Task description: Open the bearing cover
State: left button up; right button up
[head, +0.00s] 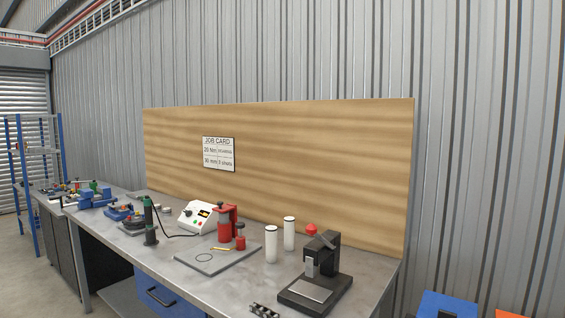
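No bearing cover can be made out for certain. The workbench (190,272) runs along the wall, its tools small and distant. On it lies a flat grey plate (205,264) with a dark ring outline (204,257) and a small yellow piece (220,248). A red device (225,224) stands at the plate's back edge, with a smaller red-topped one (240,236) beside it. Farther left are a dark round part (133,222) on a base and blue fixtures (95,199). Neither of my grippers is in view.
A white control box (197,216), a black-green tool (150,222), two white cylinders (271,244) and a black press (318,272) stand on the bench. A job card (219,154) hangs on the wooden board (300,150). Blue shelving (22,180) stands far left. Blue (447,305) and orange items show bottom right.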

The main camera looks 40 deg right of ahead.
aim_at(118, 205)
jog(key=z, duration=0.85)
jog(key=i+j+u, duration=0.6)
jog(key=i, duration=0.3)
jog(key=i+j+u, duration=0.35)
jog(key=i+l+u, duration=0.1)
jog(key=i+u, duration=0.2)
jog(key=i, duration=0.3)
jog(key=i+z, duration=0.1)
jog(key=i, duration=0.55)
jog(key=i+j+z, duration=0.15)
jog(key=i, duration=0.45)
jog(key=i+j+z, duration=0.1)
jog(key=i, duration=0.55)
jog(key=i+j+z, duration=0.15)
jog(key=i+z, duration=0.3)
jog(key=i+j+z, duration=0.2)
jog(key=z, duration=0.2)
jog(key=i+j+z, duration=0.25)
jog(key=j+z, duration=0.2)
jog(key=i+j+z, duration=0.2)
jog(key=j+z, duration=0.2)
jog(key=i+j+z, duration=0.1)
jog(key=j+z, duration=0.8)
jog(key=j, duration=0.6)
jog(key=i, duration=0.05)
